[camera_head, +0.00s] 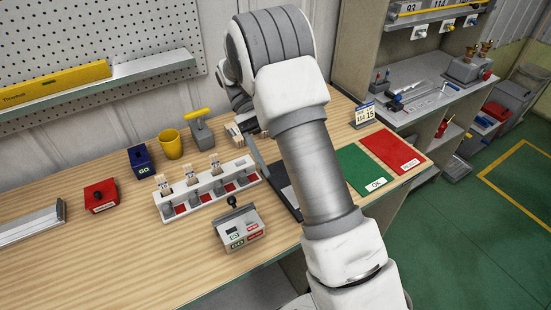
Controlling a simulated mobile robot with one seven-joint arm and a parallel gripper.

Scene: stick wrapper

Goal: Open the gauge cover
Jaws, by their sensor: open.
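My gripper (250,124) shows only in part beside my bent arm, above the back middle of the bench. It is open; the arm hides most of it and whatever is right below it. A dark, flat case (288,196) lies on the bench, partly behind my forearm. A thin grey panel (258,158) stands tilted at its back left, below my gripper. It may be the gauge cover, but I cannot tell for sure. I cannot see whether my gripper touches it.
A grey box with a black knob (240,229) stands at the front edge. A white rack (208,190) with several slots is left of the case. A yellow cup (171,144), blue box (141,161) and red box (101,196) stand farther left. Green (359,166) and red (395,148) mats lie right.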

